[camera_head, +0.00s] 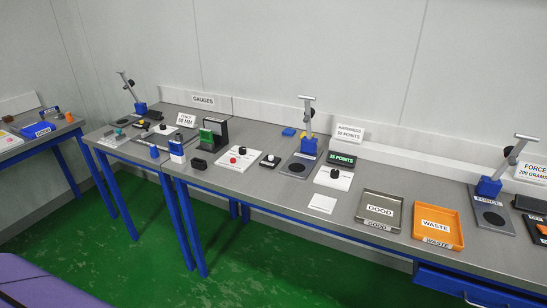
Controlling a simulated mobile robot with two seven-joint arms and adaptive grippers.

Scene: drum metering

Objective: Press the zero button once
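No button is readably labelled zero from here, so I cannot tell which one it is. A red button (233,160) and a black knob (243,150) sit on a white panel (246,165) mid-bench. A small white block with a black button (270,158) stands just right of that panel. Another white panel (341,184) carries a black knob (335,173), in front of a green display (341,160) reading "35 POINTS". A further black knob (162,127) sits on a white panel at the left. Neither of my grippers is in view.
The grey bench (300,206) runs along the wall. Lever stands rise at left (140,107), middle (308,145) and right (488,187). A grey GOOD tray (365,221) and orange WASTE tray (460,227) lie right. A side table (34,144) stands far left. Green floor is clear.

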